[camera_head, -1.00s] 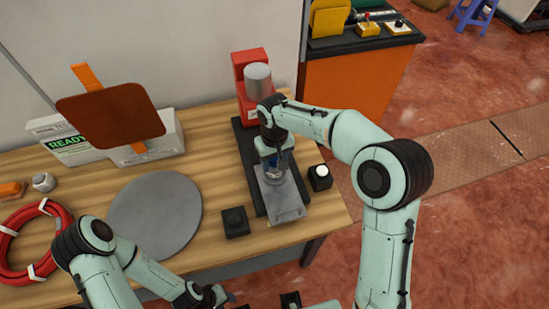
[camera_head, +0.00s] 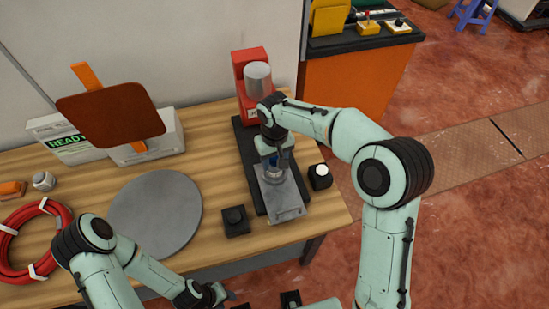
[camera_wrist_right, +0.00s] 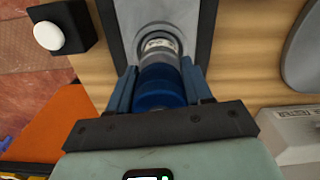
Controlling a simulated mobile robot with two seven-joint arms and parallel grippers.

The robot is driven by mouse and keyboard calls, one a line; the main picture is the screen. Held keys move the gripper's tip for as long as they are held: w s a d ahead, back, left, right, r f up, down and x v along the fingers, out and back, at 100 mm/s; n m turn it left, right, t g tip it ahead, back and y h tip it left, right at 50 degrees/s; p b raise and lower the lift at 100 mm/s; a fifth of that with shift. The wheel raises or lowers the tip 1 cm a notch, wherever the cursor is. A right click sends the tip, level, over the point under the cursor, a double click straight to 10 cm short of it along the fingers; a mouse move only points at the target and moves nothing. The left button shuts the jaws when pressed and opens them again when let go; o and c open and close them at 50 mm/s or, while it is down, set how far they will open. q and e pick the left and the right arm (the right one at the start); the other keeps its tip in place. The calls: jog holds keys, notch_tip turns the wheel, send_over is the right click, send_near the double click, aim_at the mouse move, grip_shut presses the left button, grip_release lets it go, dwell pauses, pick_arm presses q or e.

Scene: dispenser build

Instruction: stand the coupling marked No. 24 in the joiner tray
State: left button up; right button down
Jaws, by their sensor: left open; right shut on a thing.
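My right gripper (camera_wrist_right: 160,82) is shut on a blue and silver coupling (camera_wrist_right: 160,90). The coupling's blue end is between the fingers, and its silver end carries a small label too small to read. The silver end points down into a round grey ring on the grey metal tray (camera_head: 285,208); whether it is fully seated I cannot tell. In the head view, my right gripper (camera_head: 273,168) is over the tray's middle and largely hides the coupling. My left gripper (camera_head: 220,294) is open, at the table's front edge, away from the tray.
A red press with a silver cylinder (camera_head: 258,78) stands behind the tray. A black box with a white button (camera_head: 320,176) is right of the tray, and a black block (camera_head: 235,221) is left of it. A grey round disc (camera_head: 155,215) and a red hose coil (camera_head: 15,265) lie further left.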

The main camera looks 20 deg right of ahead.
pick_arm(q)
jog(key=shift+r, duration=0.1)
pick_arm(e)
jog(key=shift+r, duration=0.1)
pick_arm(q)
jog(key=shift+s+f, duration=0.15)
jog(key=shift+f, duration=0.2)
pick_arm(e)
jog(key=shift+f, duration=0.65)
jog(key=c, duration=0.8)
grip_release()
jog(key=shift+o, duration=0.2)
